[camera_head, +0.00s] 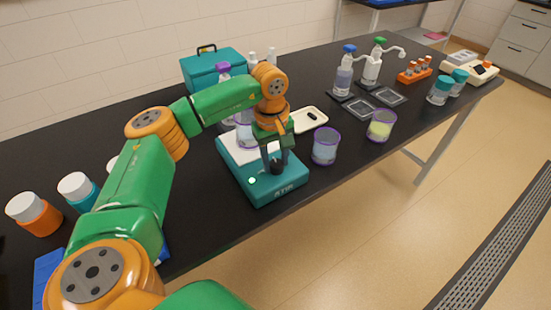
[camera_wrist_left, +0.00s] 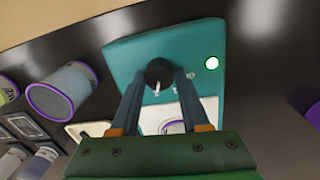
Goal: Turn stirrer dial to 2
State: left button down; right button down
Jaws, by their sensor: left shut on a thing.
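The teal stirrer (camera_head: 262,178) stands on the black table with a white top plate and a lit green-white light on its front. Its black dial (camera_head: 276,165) is on the front part of the stirrer; it also shows in the left wrist view (camera_wrist_left: 158,72) with a white pointer mark. My left gripper (camera_head: 276,160) points down at the dial, with its fingers on either side of it. In the left wrist view the left gripper (camera_wrist_left: 159,82) is shut on the dial. The dial's numbers are not readable. My right gripper is not in view.
A purple-rimmed beaker (camera_head: 325,147) stands close right of the stirrer, with another holding yellowish liquid (camera_head: 381,126) beyond. A teal box (camera_head: 213,68) is behind. Orange- and teal-bodied jars with white lids (camera_head: 75,187) stand at the left. The table's front edge is near the stirrer.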

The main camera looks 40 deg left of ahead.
aim_at(274, 164)
pick_arm(q)
jog(key=shift+m, duration=0.4)
jog(key=shift+c, duration=1.9)
grip_release()
jog(key=shift+r, duration=0.4)
jog(key=r, duration=0.3)
jog(key=r+b, duration=0.1)
jog(key=r, duration=0.2)
jog(key=shift+s+a+r, duration=0.1)
jog(key=shift+s+r, duration=0.05)
jog(key=shift+s, duration=0.05)
